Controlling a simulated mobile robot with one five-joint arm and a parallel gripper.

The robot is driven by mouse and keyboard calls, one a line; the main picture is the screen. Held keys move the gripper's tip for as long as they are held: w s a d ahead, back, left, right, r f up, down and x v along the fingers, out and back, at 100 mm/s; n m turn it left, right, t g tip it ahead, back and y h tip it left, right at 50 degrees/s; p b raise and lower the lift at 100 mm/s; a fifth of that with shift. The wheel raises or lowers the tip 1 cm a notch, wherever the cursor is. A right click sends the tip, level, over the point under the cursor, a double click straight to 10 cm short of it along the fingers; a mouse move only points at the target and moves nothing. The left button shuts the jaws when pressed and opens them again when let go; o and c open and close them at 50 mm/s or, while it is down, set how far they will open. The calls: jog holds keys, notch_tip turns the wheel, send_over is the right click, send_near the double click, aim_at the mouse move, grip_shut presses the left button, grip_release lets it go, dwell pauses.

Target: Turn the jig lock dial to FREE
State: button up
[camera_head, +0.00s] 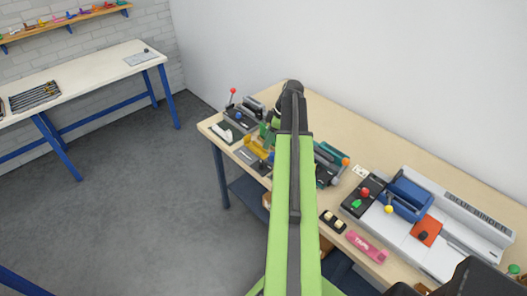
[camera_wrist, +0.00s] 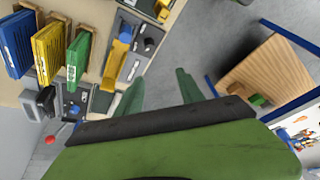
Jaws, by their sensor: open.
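My gripper (camera_wrist: 160,92) shows in the wrist view with its two green fingers apart and nothing between them. Beyond it is a grey plate (camera_wrist: 133,66) with a yellow handle (camera_wrist: 118,58) and a dark round knob (camera_wrist: 149,43). The gripper is apart from this knob. A second dark device (camera_wrist: 72,100) has a blue knob (camera_wrist: 74,109) and a red ball (camera_wrist: 49,139). I cannot tell which knob is the jig lock dial, and no FREE mark is readable. In the head view my arm hides part of the bench; the yellow handle (camera_head: 258,148) shows left of it.
Blue (camera_wrist: 15,45), yellow (camera_wrist: 47,50) and green (camera_wrist: 77,60) upright items stand near the devices. The bench (camera_head: 400,165) also bears a blue-handled binder (camera_head: 408,197), a pink tape item (camera_head: 367,245) and a black item (camera_head: 332,221). The grey floor (camera_head: 150,210) left of it is clear.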

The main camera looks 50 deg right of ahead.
aim_at(261, 163)
jog(key=s+d+r, duration=0.1)
jog(key=s+d, duration=0.2)
jog(key=d, duration=0.1)
jog(key=shift+n, duration=0.3)
jog(key=b+x, duration=1)
jog(key=x, duration=0.1)
jog(key=w+b+x, duration=0.1)
jog(key=b+x, duration=0.5)
jog(key=shift+w+a+f, duration=0.1)
jog(key=shift+a, duration=0.05)
